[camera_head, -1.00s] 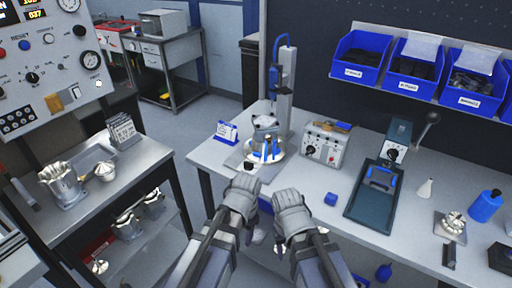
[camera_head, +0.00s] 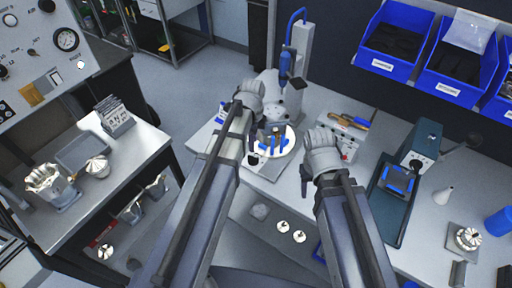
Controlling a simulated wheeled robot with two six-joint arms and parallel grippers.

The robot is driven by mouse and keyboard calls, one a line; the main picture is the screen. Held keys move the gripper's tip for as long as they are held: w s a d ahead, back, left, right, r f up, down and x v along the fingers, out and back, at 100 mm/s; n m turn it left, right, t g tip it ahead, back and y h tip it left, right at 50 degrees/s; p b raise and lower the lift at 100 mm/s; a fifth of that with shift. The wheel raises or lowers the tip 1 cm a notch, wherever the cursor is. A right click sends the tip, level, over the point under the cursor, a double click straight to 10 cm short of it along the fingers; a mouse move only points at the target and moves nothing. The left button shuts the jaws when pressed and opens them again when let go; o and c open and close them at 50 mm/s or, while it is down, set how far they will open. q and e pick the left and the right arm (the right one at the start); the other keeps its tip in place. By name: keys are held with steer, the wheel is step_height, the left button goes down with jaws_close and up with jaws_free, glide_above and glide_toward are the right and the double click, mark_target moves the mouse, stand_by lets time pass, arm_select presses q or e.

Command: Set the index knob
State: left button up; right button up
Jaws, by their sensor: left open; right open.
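A round silver fixture with blue clamps (camera_head: 274,141) sits on a square plate (camera_head: 262,168) on the workbench. A small black knob (camera_head: 253,160) shows at the plate's near left; I cannot tell for sure whether it is the index knob. My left gripper (camera_head: 250,94) is open, above and behind the fixture's left side, and partly hides the machine behind it. My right gripper (camera_head: 321,150) is open, right of the fixture and in front of the control box (camera_head: 349,136). It covers part of that box. Both grippers look empty.
A drill-like column (camera_head: 291,62) with a blue handle stands behind the fixture. A dark green press (camera_head: 402,188) stands right. Blue bins (camera_head: 398,38) hang at the back. A side bench (camera_head: 82,195) with metal parts is left. A blue-and-white sign (camera_head: 221,112) stands left of the fixture.

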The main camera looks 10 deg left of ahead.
mark_target(253, 157)
arm_select(q)
steer(key=shift+s+f+b, duration=0.15)
steer(key=shift+f+b, duration=0.1)
steer(key=shift+b, duration=0.05)
step_height(253, 157, down, 7)
steer(key=b, duration=0.7)
steer(key=shift+f, duration=0.2)
arm_select(e)
step_height(253, 157, down, 8)
steer(key=shift+r, duration=0.1)
arm_select(q)
jaws_close()
